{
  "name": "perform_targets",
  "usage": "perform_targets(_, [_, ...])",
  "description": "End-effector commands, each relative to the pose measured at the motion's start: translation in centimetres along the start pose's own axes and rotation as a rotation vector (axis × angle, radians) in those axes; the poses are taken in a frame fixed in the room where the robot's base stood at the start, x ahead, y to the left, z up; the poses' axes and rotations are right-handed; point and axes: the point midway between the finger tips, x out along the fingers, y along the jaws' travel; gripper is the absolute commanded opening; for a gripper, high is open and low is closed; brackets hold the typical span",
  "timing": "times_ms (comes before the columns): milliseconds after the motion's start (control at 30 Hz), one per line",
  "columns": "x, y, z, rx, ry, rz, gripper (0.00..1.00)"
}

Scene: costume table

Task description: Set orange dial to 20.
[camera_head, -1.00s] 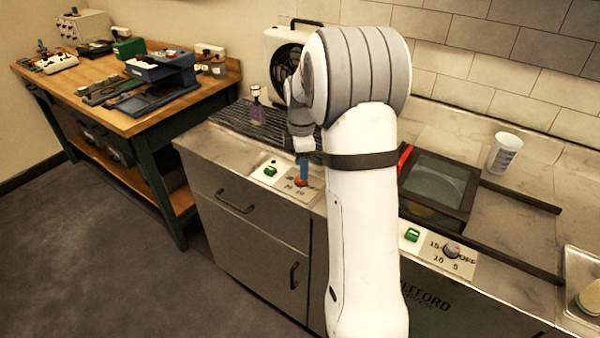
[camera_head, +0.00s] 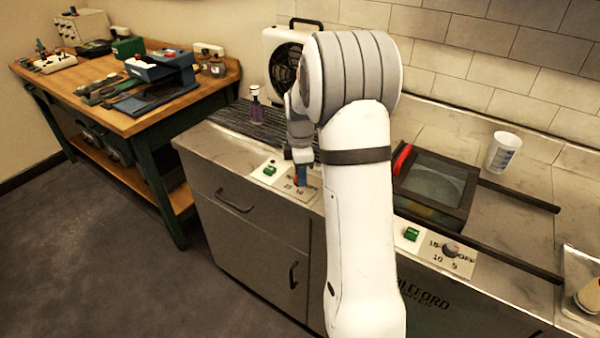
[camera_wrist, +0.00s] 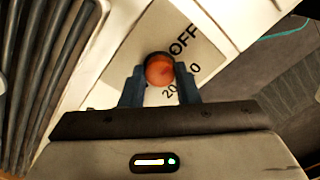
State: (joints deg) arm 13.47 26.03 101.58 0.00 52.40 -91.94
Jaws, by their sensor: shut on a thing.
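The orange dial (camera_wrist: 159,70) sits on a pale label plate (camera_wrist: 205,62) on the counter's front panel. In the wrist view the plate reads "OFF" at upper right, with "10" and "20" further round on the lower right. My gripper (camera_wrist: 159,85) has its blue fingers on either side of the dial and is shut on it. In the head view my gripper (camera_head: 302,176) is down at the panel and mostly covers the dial. I cannot make out the dial's pointer or its setting.
A second, grey dial (camera_head: 451,249) and green switch (camera_head: 411,234) are further right. A purple flask (camera_head: 256,106) stands on the ridged drainboard behind. A white cup (camera_head: 503,152) stands at the back right.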

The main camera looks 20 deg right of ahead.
Motion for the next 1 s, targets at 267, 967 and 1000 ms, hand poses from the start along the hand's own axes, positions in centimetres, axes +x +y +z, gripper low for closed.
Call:
perform_targets(267, [-0.02, 0.0, -0.12, 0.004, 0.0, 0.0, 0.06])
perform_targets(967, [-0.01, 0.03, -0.15, 0.449, 0.001, 0.001, 0.06])
perform_targets(1000, [-0.01, 0.03, -0.15, 0.487, 0.001, 0.001, 0.06])
